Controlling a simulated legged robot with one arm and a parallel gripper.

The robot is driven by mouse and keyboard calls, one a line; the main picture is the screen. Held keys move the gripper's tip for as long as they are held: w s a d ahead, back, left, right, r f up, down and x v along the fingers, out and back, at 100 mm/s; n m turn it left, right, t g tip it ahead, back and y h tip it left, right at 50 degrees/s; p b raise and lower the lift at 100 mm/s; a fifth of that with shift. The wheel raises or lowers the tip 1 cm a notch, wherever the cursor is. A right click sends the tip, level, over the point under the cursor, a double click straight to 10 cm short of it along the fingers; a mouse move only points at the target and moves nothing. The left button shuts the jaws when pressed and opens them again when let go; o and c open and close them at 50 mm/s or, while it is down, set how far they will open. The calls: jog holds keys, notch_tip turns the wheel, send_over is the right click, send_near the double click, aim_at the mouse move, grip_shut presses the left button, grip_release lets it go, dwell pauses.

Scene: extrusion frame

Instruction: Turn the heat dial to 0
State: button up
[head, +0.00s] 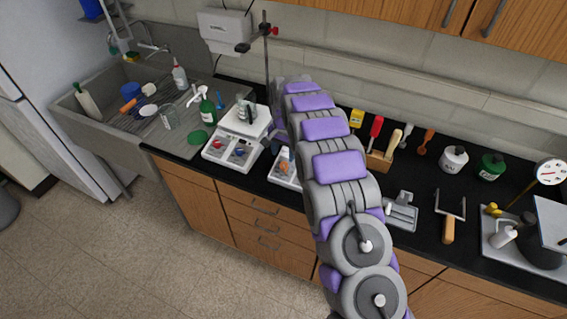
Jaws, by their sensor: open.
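A white hot plate (237,127) stands on the black counter left of my arm, with a red dial (217,145) and a blue dial (239,152) on its front panel. A second white device (284,178) stands to its right, with an orange knob (284,167) on its front. My arm hides much of this second device. I cannot read any dial marks or tell which is the heat dial. My gripper (274,132) is open, beyond the arm's far end, close to the right side of the first hot plate. The arm hides much of it, and no contact shows.
A stand with a rod (266,60) rises behind the hot plates. A green bottle (208,107) and the sink (75,105) are to the left. A wooden block with tools (379,161), bottles and a tray (401,212) stand to the right. Floor is clear in front of the drawers.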

aim_at(284, 164)
notch_tip(284, 164, down, 7)
jog(key=shift+r, duration=0.2)
jog(key=shift+c, duration=0.3)
jog(key=c, duration=1)
